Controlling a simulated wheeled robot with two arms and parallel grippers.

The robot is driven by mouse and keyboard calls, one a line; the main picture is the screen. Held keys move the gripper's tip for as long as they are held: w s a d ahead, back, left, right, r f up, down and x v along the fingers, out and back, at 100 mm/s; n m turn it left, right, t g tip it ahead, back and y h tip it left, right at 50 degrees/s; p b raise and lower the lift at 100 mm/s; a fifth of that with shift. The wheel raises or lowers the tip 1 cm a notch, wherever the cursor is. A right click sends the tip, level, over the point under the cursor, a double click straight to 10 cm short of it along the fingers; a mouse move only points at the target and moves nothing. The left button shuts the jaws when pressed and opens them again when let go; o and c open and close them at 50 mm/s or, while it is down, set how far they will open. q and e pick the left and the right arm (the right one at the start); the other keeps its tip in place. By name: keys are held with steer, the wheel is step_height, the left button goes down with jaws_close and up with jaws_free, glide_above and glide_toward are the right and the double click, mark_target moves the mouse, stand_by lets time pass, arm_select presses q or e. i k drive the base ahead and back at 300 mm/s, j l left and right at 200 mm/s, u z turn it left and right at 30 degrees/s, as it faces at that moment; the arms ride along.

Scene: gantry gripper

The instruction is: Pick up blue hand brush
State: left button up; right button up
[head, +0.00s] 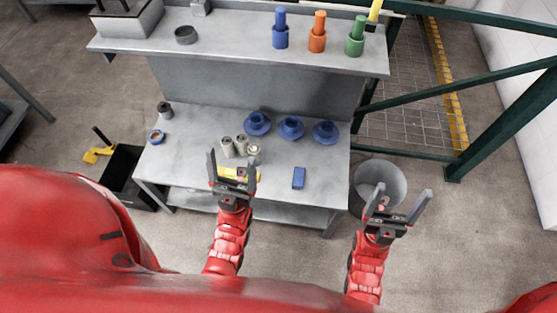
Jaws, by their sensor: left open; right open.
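A small blue block-shaped item (299,178) lies on the grey table near its front edge, right of my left gripper. It may be the hand brush, but I cannot make out bristles or a handle. My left gripper (234,163) is open and appears over the front of the table, in front of metal cans and a yellow item (228,173) that it partly hides. My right gripper (402,195) is open and empty, to the right of the table, overlapping a grey bin in the picture.
Three blue cup-like items (291,127) stand at the table's back. Several cans (241,146) stand left of centre. Blue, orange and green upright items (317,34) stand on the upper shelf (230,45). A round bin (376,172) is right of the table. Green frame beams (505,125) rise further right.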

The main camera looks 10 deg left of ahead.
mark_target(298, 181)
steer(key=k+j+z, duration=0.2)
steer(key=j, duration=0.2)
steer(key=j+z, duration=0.15)
steer(key=j, duration=0.3)
steer(key=k, duration=0.45)
steer(key=i+j, duration=0.1)
steer(key=i, duration=0.2)
steer(key=i+z, duration=0.1)
steer(key=i, duration=0.25)
